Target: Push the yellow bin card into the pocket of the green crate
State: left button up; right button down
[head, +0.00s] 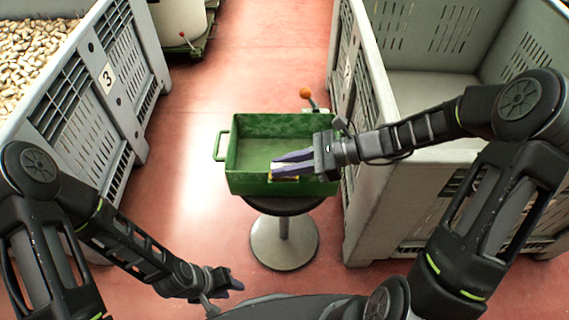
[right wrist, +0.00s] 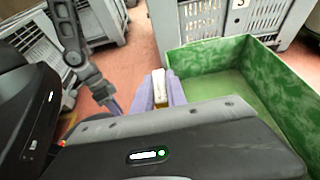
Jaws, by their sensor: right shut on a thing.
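The green crate (head: 245,184) stands on a round stool in the middle of the head view; in the right wrist view its wall (right wrist: 207,57) runs on the right. My right gripper (head: 276,167) is at the crate's near wall, shut on the yellow bin card (right wrist: 160,88). The card shows as a yellow and white strip between the purple fingers (right wrist: 161,86). In the head view the fingers hide most of it, and they hide the pocket. I cannot tell whether the card touches the pocket. My left gripper (head: 236,284) is low at the bottom, away from the crate; its jaw opening is unclear.
The stool (head: 284,243) stands on the red floor. A large grey bin with cork stoppers (head: 28,47) stands on the left, marked 3. An empty grey bin (head: 375,190) stands close on the right. A lever with an orange knob (head: 305,92) rises behind the crate.

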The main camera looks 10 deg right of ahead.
jog(key=shift+f, duration=0.4)
jog(key=c, duration=1.3)
grip_release()
jog(key=shift+o, duration=0.2)
jog(key=v, duration=0.7)
jog(key=shift+d+p, duration=0.3)
jog(key=shift+d, duration=0.05)
jog(key=shift+s+r, duration=0.15)
